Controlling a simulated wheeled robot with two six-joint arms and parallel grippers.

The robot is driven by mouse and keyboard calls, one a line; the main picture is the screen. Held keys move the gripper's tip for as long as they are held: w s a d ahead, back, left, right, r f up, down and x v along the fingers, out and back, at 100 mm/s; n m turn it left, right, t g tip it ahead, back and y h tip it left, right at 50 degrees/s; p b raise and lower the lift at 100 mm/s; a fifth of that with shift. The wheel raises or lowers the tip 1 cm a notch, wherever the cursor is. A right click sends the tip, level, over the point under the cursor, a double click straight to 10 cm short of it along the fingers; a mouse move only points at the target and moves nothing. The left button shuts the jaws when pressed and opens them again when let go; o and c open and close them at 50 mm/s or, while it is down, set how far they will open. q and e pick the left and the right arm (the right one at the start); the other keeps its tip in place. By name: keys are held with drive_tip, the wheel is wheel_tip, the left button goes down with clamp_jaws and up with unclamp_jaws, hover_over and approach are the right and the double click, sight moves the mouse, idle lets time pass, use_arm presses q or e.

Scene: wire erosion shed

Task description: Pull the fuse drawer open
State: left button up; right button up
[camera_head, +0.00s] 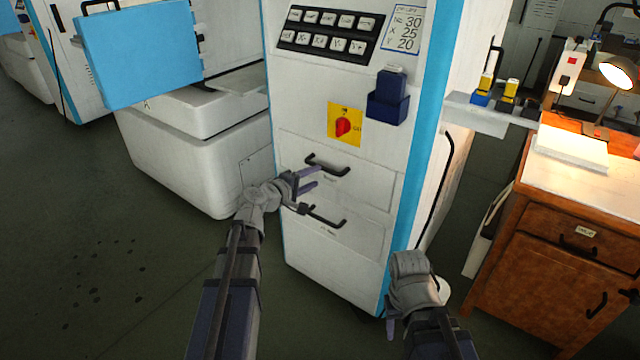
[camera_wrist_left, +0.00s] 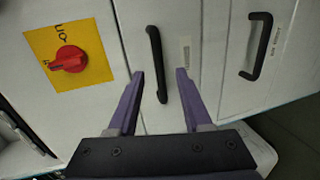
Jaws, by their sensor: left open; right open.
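The white machine cabinet has two drawer fronts, both flush with the panel. The upper drawer (camera_head: 370,185) has a black bar handle (camera_head: 327,163), and the lower drawer (camera_head: 365,238) has a similar handle (camera_head: 328,220). Their labels are too small to read, so I cannot tell which is the fuse drawer. My left gripper (camera_head: 316,177) is open in front of the upper drawer. In the left wrist view the upper handle (camera_wrist_left: 154,60) appears between the open fingers, not gripped; the lower handle (camera_wrist_left: 258,45) is to the right. My right gripper (camera_head: 391,328) is low beside the cabinet's right edge, its fingers partly hidden.
Above the drawers are a red rotary switch on a yellow plate (camera_head: 344,125), a blue holder (camera_head: 388,103) and a button panel (camera_head: 330,33). A wooden cabinet (camera_head: 560,260) stands at the right. The floor (camera_head: 100,230) at the left is clear.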

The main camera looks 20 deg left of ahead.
sight(323, 168)
use_arm(q)
drive_tip(key=shift+n+t, duration=0.3)
drive_tip(key=shift+n, duration=0.1)
drive_tip(key=shift+w+a+b+x, duration=0.1)
drive_tip(key=shift+a+b+x, duration=0.2)
drive_tip(key=shift+x, duration=1)
drive_tip(key=shift+w+a+b+x, duration=0.1)
drive_tip(key=shift+a+b+x, duration=0.15)
drive_tip(key=shift+x, duration=1)
drive_tip(key=shift+w+a+b+x, duration=0.15)
drive_tip(key=shift+a+b+x, duration=0.15)
drive_tip(key=shift+x, duration=1)
drive_tip(key=shift+c, duration=0.2)
clamp_jaws()
